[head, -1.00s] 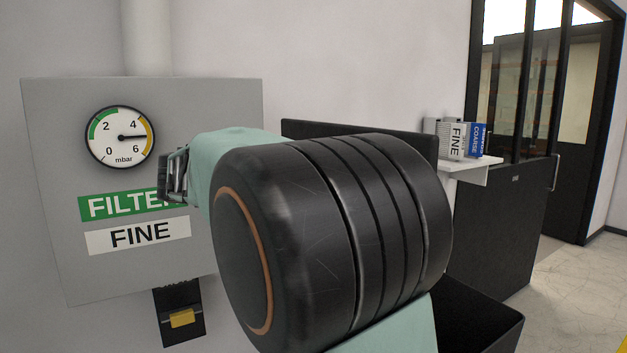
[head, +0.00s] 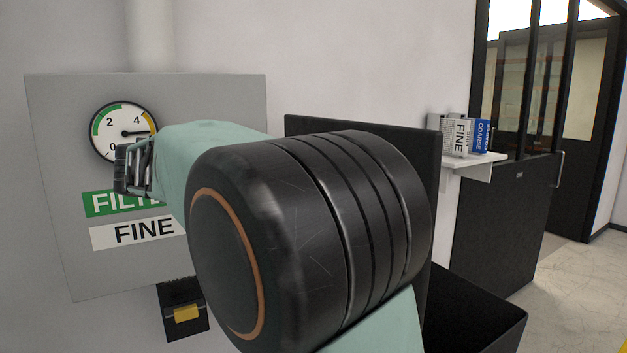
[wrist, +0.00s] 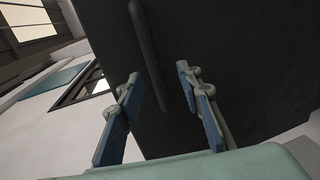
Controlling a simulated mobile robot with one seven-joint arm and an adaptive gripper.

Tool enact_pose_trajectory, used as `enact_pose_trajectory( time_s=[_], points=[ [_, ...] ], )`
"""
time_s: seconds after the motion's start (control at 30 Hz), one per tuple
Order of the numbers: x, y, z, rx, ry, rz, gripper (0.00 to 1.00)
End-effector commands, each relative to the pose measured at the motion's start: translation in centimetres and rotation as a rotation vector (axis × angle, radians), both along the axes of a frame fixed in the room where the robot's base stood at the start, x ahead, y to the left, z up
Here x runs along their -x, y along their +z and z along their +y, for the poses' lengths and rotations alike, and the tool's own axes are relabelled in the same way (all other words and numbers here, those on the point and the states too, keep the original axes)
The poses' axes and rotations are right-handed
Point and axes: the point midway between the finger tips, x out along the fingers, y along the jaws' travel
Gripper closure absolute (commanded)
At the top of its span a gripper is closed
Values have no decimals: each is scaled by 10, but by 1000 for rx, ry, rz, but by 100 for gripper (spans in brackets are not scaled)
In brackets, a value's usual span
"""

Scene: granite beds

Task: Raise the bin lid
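A dark upright panel, seemingly the raised bin lid (head: 433,160), stands behind my arm in the head view. Below it is the black bin (head: 475,312), its top apparently open; my arm hides much of both. My gripper (head: 128,170) is left of the lid in the head view, overlapping the gauge and the green label. In the wrist view my gripper (wrist: 160,102) has its two fingers spread apart. A dark surface with a long bar handle (wrist: 150,55) lies beyond them, the bar passing between the fingers in the picture. No contact with the bar is visible.
A grey wall panel (head: 60,240) carries a gauge (head: 122,132) and a FINE label (head: 140,231). A black box with a yellow latch (head: 187,313) is beneath it. A white shelf (head: 478,168) holds filter boxes (head: 461,136). Open floor (head: 575,275) lies at right.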

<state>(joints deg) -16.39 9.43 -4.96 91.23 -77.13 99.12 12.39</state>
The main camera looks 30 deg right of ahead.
Motion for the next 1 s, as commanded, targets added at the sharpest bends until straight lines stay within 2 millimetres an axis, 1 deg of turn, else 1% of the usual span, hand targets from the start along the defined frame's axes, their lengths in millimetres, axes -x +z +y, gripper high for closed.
enact_pose_trajectory(
  time_s=[0.03,0.1,0.2,0.33,0.5,0.9,1.0],
  points=[
    [-1,2,12,0,3,-1,67],
    [-1,4,26,-1,3,0,67],
    [-1,7,41,-1,1,1,67],
    [0,9,54,-1,0,0,67],
    [1,10,59,-1,-2,0,67],
    [1,10,59,-2,-2,1,67],
    [0,3,57,-21,8,20,67]
  ],
)
